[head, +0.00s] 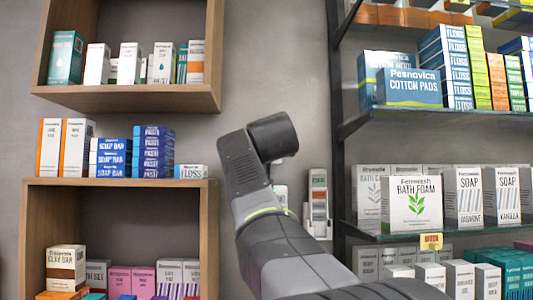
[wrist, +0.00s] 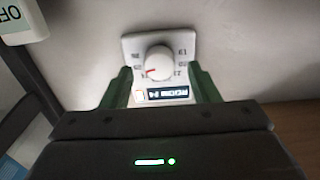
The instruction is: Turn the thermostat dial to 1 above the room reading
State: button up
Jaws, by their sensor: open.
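The thermostat (wrist: 130,45) is a white plate on the grey wall in the wrist view. Its round white dial (wrist: 158,62) sits in the middle with a red mark pointing to the left and slightly down. Small numbers ring the dial, too blurred to read surely. A dark display (wrist: 168,93) below it reads ROOM and digits I cannot read surely. My gripper (wrist: 160,77) is open, with one green finger on each side of the dial's lower part; I see no clear contact.
A white box marked OFF (wrist: 20,22) is at the upper left of the wrist view. In the head view, wooden shelves (head: 120,184) stand left and a dark-framed shelf unit (head: 337,150) stands right, both stocked with boxes.

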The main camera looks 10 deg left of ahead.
jog(key=b+v, duration=0.2)
jog(key=v, duration=1)
jog(key=p+x, duration=0.2)
jog(key=x, duration=1.1)
jog(key=shift+w+p, duration=0.3)
jog(key=shift+p, duration=0.1)
jog(key=shift+s, duration=0.1)
